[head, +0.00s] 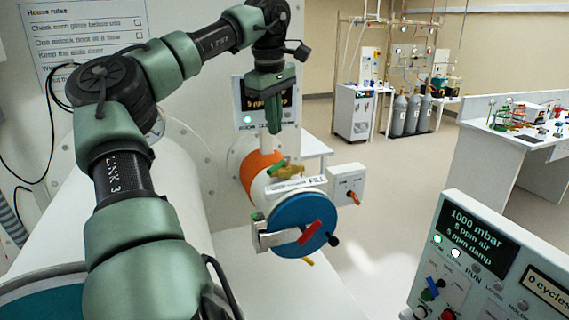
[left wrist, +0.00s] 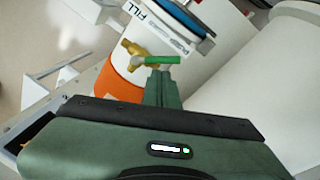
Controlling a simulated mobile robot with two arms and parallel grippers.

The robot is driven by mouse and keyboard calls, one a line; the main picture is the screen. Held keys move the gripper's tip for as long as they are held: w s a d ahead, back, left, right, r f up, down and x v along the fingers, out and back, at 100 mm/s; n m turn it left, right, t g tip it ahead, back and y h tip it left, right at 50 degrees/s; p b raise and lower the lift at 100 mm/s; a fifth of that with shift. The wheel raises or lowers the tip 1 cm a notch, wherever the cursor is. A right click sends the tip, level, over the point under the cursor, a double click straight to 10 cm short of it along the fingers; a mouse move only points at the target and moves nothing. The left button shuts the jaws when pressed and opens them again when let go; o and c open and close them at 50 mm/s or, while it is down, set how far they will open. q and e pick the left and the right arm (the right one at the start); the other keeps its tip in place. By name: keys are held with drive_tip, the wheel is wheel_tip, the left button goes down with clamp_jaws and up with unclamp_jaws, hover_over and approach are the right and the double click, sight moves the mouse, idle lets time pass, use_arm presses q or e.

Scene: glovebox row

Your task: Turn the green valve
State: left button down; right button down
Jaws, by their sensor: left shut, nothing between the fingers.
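The green valve is a small green lever (head: 278,165) on a brass body (head: 289,172), on top of a white cylinder (head: 308,185) marked FILL, beside an orange band. In the left wrist view the green lever (left wrist: 161,60) lies crosswise just beyond my fingertips, with the brass body (left wrist: 133,55) to its left. My left gripper (head: 274,130) points down above the lever, shut and empty. Its fingertips (left wrist: 163,72) overlap the lever's near edge in the wrist view; I cannot tell whether they touch it. My right gripper is not in view.
The cylinder ends in a blue round door (head: 290,218) with a red handle (head: 310,232). A small switch box (head: 347,184) stands right of it. A display panel (head: 264,98) is behind my gripper. A control console (head: 490,265) fills the lower right. Open floor lies beyond.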

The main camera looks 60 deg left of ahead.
sight(279, 165)
use_arm(q)
drive_tip(key=w+d+m+g+y+b, duration=0.1)
drive_tip(key=w+d+m+g+b, duration=0.15)
drive_tip(key=m, duration=1.45)
drive_tip(key=w+d+m+g+b, duration=0.1)
drive_tip(key=w+d+m+b, duration=0.2)
drive_tip(key=m, duration=1.3)
drive_tip(key=p+x, duration=0.1)
drive_tip(key=x, duration=0.1)
drive_tip(key=p+x, duration=0.1)
drive_tip(key=x, duration=0.2)
drive_tip(key=p+x, duration=0.1)
drive_tip(key=x, duration=0.2)
drive_tip(key=shift+d+f, duration=0.3)
drive_tip(key=shift+d, duration=0.05)
drive_tip(key=a+p, duration=0.1)
drive_tip(key=s+a+f+p, duration=0.1)
drive_tip(key=shift+s+a, duration=0.25)
drive_tip(key=shift+a, duration=0.1)
drive_tip(key=shift+s+a+f, duration=0.3)
drive_tip(key=shift+a, duration=0.15)
